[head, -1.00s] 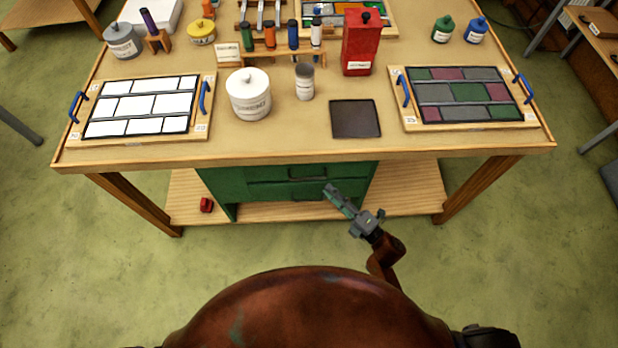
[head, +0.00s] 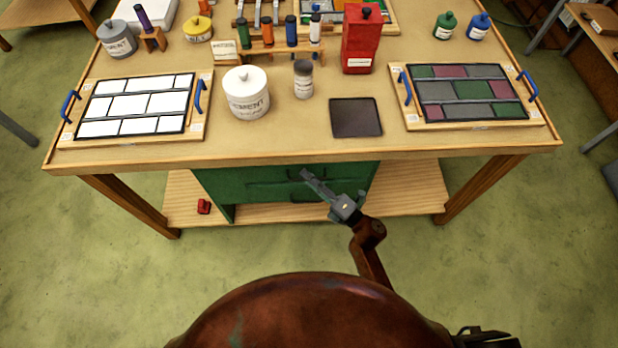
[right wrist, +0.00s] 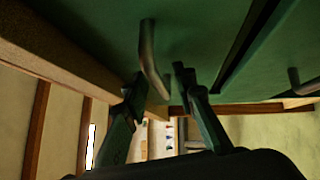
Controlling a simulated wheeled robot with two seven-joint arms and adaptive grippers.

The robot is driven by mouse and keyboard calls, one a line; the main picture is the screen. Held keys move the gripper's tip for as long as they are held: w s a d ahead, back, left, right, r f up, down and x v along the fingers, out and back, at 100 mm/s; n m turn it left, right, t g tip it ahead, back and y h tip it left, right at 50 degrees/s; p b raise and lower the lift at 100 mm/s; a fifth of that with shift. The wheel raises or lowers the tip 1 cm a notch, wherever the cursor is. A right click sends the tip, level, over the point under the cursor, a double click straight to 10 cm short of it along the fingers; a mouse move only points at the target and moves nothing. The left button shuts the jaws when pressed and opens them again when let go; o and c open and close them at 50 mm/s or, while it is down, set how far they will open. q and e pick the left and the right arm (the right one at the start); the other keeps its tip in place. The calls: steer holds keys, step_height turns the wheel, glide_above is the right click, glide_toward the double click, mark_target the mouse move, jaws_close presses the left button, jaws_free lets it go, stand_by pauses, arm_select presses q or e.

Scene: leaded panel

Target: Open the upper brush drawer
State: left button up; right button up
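The green drawer cabinet (head: 225,190) stands under the front of the workbench. The upper drawer's front (head: 265,174) looks closed and is partly hidden by the tabletop edge. My right gripper (head: 325,187) is in front of the drawers in the head view. In the right wrist view, my right gripper (right wrist: 160,98) is open, and the upper drawer's grey bar handle (right wrist: 149,60) shows between its two fingers. I cannot tell whether they touch it. The lower drawer's handle (right wrist: 302,84) shows at the right there. My left gripper is not in view.
The tabletop (head: 270,140) overhangs the cabinet and carries a white cement pot (head: 246,95), a dark square plate (head: 356,118) and two panels in trays. A wooden lower shelf (head: 410,195) holds a small red object (head: 204,207). Floor in front is clear.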

steer(key=shift+c, duration=0.5)
jaws_close()
